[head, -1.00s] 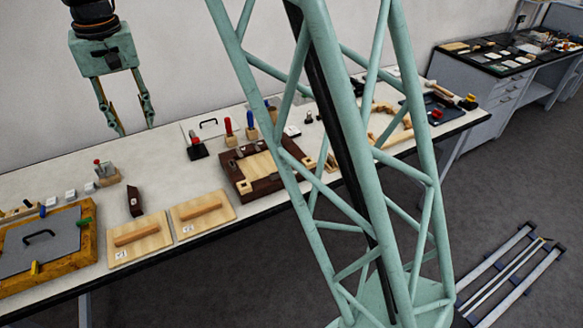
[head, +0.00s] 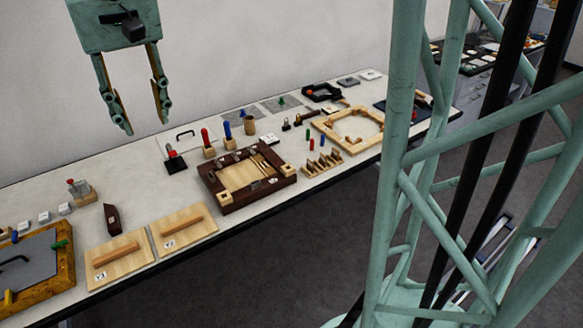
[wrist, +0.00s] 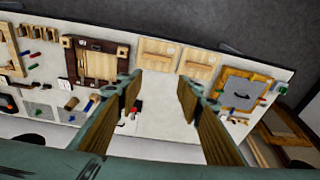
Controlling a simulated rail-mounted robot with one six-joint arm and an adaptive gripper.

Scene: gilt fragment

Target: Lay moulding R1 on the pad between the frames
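My gripper (head: 146,122) is open and empty, high above the back of the bench in the head view. In the wrist view its two fingers (wrist: 160,95) stand apart with bare bench between them. A dark brown frame (head: 222,201) with a pale wood centre lies mid-bench. A pale wood frame (head: 372,147) lies to its right, and a gold-brown frame (head: 66,270) with a grey panel lies at the far left. Two pale boards with wooden bars, the left board (head: 99,274) and right board (head: 200,233), lie side by side between the brown and gold-brown frames. I cannot read an R1 mark or identify the pad.
A slotted wooden rack (head: 322,164) stands between the brown and pale frames. Red (head: 206,137) and blue (head: 228,131) upright tools stand behind the brown frame. A small dark block (head: 112,219) and a red-topped stand (head: 80,189) are at left. The bench behind the boards is mostly clear.

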